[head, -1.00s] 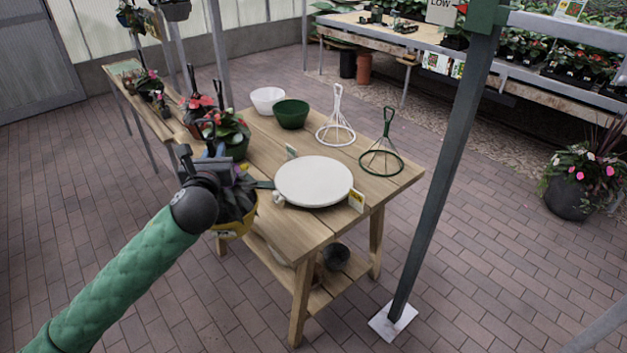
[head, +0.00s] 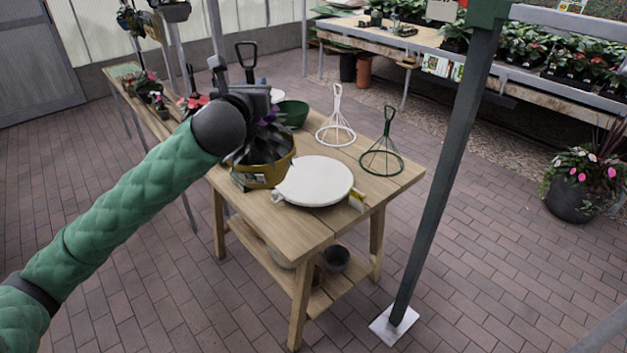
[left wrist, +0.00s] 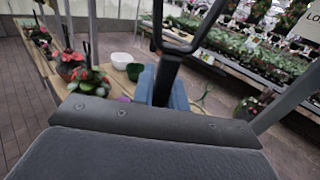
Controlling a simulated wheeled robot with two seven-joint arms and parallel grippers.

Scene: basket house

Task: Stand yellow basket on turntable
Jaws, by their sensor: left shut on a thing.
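The yellow basket (head: 265,174) hangs from my left gripper (head: 250,98) in the head view, with dark foliage and purple flowers in it. It is held beside the left rim of the white round turntable (head: 318,180), above the wooden table, and looks roughly upright. My left gripper is shut on the basket's dark handle, which also shows in the left wrist view (left wrist: 168,75). The arm and gripper hide part of the basket. Whether the basket's bottom clears the turntable's rim, I cannot tell. My right gripper is not in view.
A green bowl (head: 292,113), a white wire hanger stand (head: 336,130) and a green one (head: 381,160) stand behind the turntable. A small tag (head: 357,199) stands at its right front. A grey post (head: 440,170) rises right of the table. The table's front (head: 285,225) is bare.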

